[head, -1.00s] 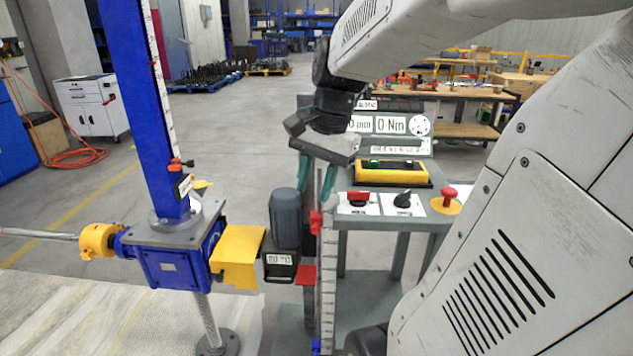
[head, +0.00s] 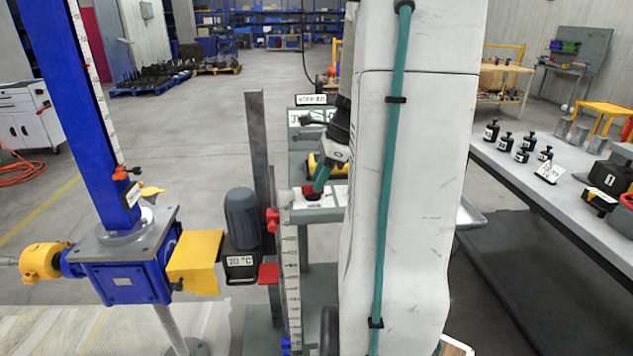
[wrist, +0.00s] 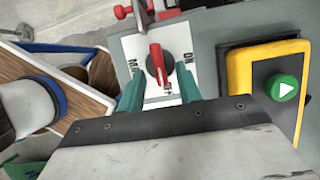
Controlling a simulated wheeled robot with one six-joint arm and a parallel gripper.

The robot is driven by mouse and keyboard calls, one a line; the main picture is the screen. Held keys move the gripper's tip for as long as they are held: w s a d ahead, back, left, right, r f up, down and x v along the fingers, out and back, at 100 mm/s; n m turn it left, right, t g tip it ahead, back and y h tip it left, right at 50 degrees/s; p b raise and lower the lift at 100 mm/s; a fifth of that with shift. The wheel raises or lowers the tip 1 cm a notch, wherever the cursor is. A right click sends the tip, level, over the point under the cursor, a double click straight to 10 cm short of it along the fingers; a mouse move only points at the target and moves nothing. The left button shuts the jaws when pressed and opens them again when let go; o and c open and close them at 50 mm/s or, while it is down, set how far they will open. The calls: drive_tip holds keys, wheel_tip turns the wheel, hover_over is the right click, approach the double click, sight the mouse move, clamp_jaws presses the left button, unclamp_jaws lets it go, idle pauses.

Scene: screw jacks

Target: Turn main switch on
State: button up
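The main switch (wrist: 156,66) is a red rotary knob on a white plate, with "MAIN" lettering on its left and "ON" on its right in the wrist view. Its handle runs roughly up and down in that picture. My gripper (wrist: 160,72) is open, with one teal finger on each side of the knob and visible gaps between. In the head view the red switch (head: 313,192) shows just below the gripper's teal finger (head: 322,177); my arm hides much of the panel.
A yellow-and-black box with a green start button (wrist: 283,88) is right of the switch in the wrist view. A blue screw jack (head: 122,262) and grey motor (head: 241,218) stand to the left. A bench with black weights (head: 506,142) is at right.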

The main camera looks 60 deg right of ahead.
drive_tip(key=shift+w+a+f, duration=0.2)
drive_tip(key=shift+f, duration=0.45)
clamp_jaws()
